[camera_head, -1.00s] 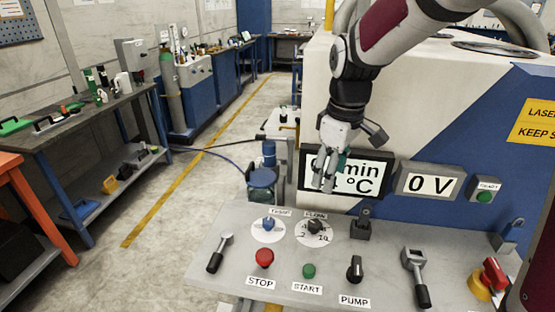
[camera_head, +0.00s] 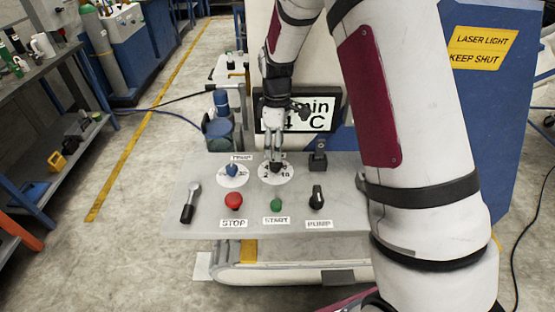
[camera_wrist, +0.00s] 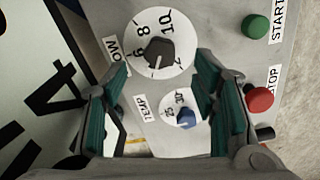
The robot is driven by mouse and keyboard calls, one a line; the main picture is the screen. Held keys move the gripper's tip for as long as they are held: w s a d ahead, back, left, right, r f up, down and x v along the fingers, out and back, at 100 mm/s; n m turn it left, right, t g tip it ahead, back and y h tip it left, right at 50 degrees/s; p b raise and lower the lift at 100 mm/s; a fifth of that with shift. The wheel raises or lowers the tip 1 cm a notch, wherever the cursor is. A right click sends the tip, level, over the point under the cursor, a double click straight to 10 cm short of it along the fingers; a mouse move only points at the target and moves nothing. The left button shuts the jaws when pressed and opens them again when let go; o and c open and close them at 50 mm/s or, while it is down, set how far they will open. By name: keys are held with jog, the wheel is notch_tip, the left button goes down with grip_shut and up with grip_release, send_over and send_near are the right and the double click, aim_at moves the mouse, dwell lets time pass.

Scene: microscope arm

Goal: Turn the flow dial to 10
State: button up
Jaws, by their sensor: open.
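The flow dial (camera_head: 276,168) is a black knob on a round white numbered plate on the grey panel. In the wrist view the knob (camera_wrist: 158,50) sits between and just beyond my fingertips, with the 8 and 10 marks readable above it. I cannot tell exactly which number its pointer marks. My gripper (camera_head: 273,156) points down at the dial from above. In the wrist view my gripper (camera_wrist: 160,75) has its teal-padded fingers apart, with nothing between the pads. In the head view the fingers partly cover the dial.
The blue temp dial (camera_head: 232,169) is just left of the flow dial. A red stop button (camera_head: 233,201), green start button (camera_head: 276,204) and black pump switch (camera_head: 317,196) are in front. A display (camera_head: 318,112) stands behind. My arm hides the panel's right part.

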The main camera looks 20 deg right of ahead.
aim_at(277, 163)
jog(key=shift+f+p, duration=0.35)
jog(key=shift+f, duration=2.8)
jog(key=c, duration=1.2)
